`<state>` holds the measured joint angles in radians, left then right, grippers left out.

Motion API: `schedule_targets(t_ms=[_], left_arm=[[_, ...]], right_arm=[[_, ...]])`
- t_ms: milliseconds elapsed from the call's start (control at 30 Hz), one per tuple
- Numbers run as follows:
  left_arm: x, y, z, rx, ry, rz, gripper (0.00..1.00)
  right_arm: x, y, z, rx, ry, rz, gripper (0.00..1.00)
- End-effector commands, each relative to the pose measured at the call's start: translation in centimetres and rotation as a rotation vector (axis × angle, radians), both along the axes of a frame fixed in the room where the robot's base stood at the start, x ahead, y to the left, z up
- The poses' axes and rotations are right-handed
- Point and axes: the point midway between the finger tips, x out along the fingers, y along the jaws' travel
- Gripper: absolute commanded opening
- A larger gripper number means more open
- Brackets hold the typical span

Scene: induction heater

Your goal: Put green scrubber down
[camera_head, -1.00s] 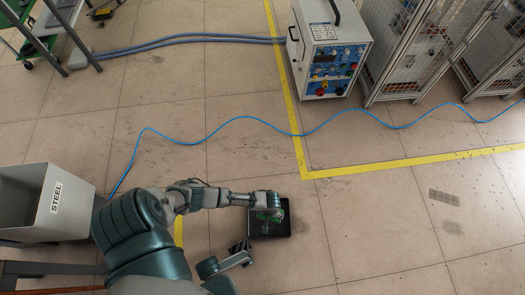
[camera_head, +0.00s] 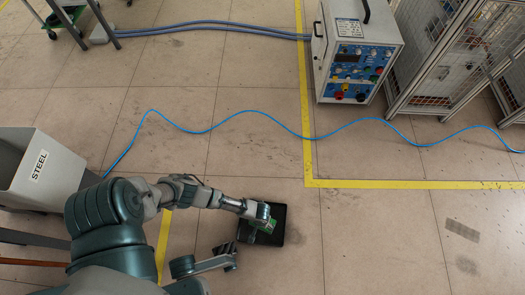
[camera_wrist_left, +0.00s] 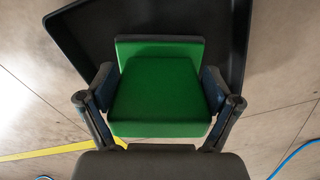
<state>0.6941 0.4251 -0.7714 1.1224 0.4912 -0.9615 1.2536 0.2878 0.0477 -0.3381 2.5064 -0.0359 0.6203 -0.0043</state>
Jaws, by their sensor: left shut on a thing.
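The green scrubber (camera_wrist_left: 160,92) is a green block with a dark edge, between the fingers of my left gripper (camera_wrist_left: 160,98). The gripper is shut on it, one finger on each side. In the left wrist view the tray (camera_wrist_left: 240,30) fills the upper part behind the scrubber. I cannot tell whether the scrubber touches the tray.
A grey bin marked STEEL (camera_head: 65,177) stands at the left. A white and blue heater unit (camera_head: 352,65) stands at the upper right, beside wire cages (camera_head: 440,65). A blue cable (camera_head: 270,112) crosses the floor. Yellow tape (camera_head: 420,185) marks the tiles. The floor right of the tray is free.

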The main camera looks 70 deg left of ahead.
Motion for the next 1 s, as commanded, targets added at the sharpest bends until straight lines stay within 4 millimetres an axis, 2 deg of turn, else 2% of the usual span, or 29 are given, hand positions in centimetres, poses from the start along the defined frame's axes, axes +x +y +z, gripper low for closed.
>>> schedule_targets(t_ms=[100, 133, 167, 467, 567, 667, 833, 1000], left_arm=[[0.0, 0.0, -0.3, -0.001, 0.001, 0.001, 0.34], [0.0, 0.0, -0.3, -0.001, 0.001, 0.001, 0.97], [0.0, 0.0, -0.2, -0.001, 0.001, 0.001, 1.0], [0.0, 0.0, -0.2, -0.001, 0.001, 0.0, 1.0], [0.1, 0.0, 0.4, -0.001, -0.001, 0.0, 1.0], [0.4, 0.0, 2.1, 0.0, -0.007, 0.001, 1.0], [0.8, 0.1, 6.2, -0.001, -0.015, 0.001, 1.0], [0.7, 0.1, 9.6, -0.001, -0.012, 0.001, 1.0]], right_arm=[[0.2, 0.1, -0.2, -0.001, 0.001, 0.0, 1.0], [0.3, 0.1, -0.1, -0.002, -0.001, 0.001, 1.0], [0.4, 0.2, -0.2, -0.002, 0.002, 0.0, 1.0], [0.4, 0.2, -0.2, -0.001, 0.003, 0.0, 1.0], [0.2, 0.1, 0.4, 0.0, -0.006, 0.0, 1.0], [-0.1, 0.0, 0.3, -0.002, 0.025, -0.001, 1.0], [-1.2, -0.4, 0.5, 0.0, 0.084, -0.002, 1.0], [-2.1, -0.8, -0.1, 0.002, 0.156, -0.005, 1.0]])
